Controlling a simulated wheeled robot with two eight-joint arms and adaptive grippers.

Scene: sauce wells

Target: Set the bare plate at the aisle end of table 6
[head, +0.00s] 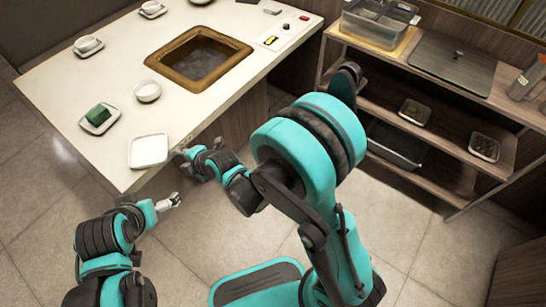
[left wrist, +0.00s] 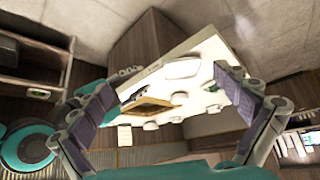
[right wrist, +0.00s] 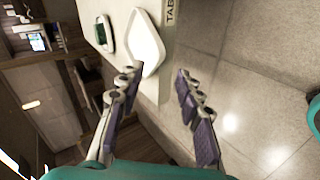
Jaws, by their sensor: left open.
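The bare plate (head: 148,151), white and square with rounded corners, lies flat on the white table (head: 60,86) near its front edge. It also shows in the right wrist view (right wrist: 146,42), beside a table edge lettered "TAB"; the number is cut off. My right gripper (head: 181,152) is just right of the plate at the table edge. Its fingers (right wrist: 158,77) are apart with nothing between them; I cannot tell whether one touches the plate. My left gripper (head: 174,201) is open and empty, off the table in front of its near corner (left wrist: 173,72).
A small plate with a green item (head: 98,117) lies left of the bare plate. A white bowl (head: 147,91) stands near the brown-framed well (head: 200,58). Cups on saucers stand farther back. A shelf unit (head: 440,120) with trays stands right. The table's near left corner is clear.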

